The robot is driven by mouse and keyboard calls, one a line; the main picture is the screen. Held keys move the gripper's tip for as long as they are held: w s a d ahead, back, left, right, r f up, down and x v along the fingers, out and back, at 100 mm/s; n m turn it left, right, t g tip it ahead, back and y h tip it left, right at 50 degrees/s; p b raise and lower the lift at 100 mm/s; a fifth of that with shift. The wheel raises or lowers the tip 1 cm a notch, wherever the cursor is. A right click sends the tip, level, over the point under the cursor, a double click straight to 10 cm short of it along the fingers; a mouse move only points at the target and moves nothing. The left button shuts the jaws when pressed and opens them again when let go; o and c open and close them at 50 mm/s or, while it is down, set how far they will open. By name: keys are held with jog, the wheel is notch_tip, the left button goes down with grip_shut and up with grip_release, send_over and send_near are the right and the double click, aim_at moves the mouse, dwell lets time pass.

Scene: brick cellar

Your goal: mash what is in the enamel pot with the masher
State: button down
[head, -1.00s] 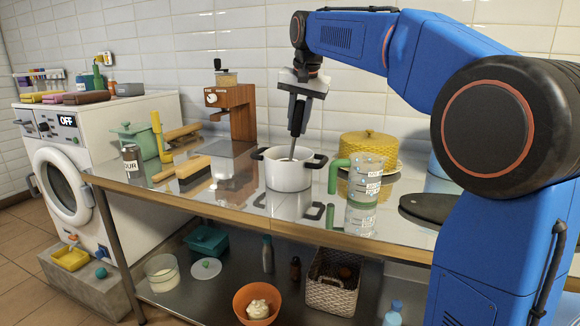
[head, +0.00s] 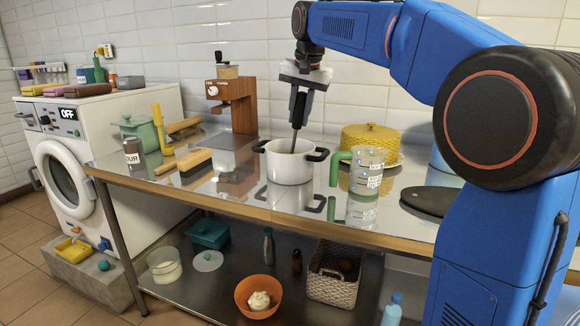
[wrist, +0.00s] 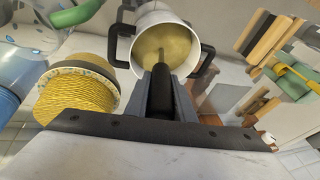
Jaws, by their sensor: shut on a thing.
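The white enamel pot (head: 290,162) with black handles stands on the glossy table top. In the wrist view the pot (wrist: 187,22) holds a yellowish mass (wrist: 172,44). My gripper (head: 298,115) is above the pot and shut on the masher (wrist: 160,90), whose dark handle runs between the fingers. The masher's thin shaft (head: 293,144) goes down into the pot. Its lower end is hidden in the pot, so I cannot tell how deep it sits.
A clear measuring jug (head: 365,172) with a green handle stands close right of the pot. A yellow woven cover (head: 370,140) is behind it, and a dark flat lid (head: 428,201) lies further right. A brush (head: 184,162) and a wooden grinder (head: 236,104) are to the left.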

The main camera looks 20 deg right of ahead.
jog(key=shift+f, duration=0.6)
jog(key=shift+r, duration=1.5)
jog(key=shift+f, duration=0.15)
jog(key=shift+f, duration=1.35)
jog(key=shift+r, duration=0.1)
jog(key=shift+r, duration=1.4)
jog(key=shift+f, duration=0.1)
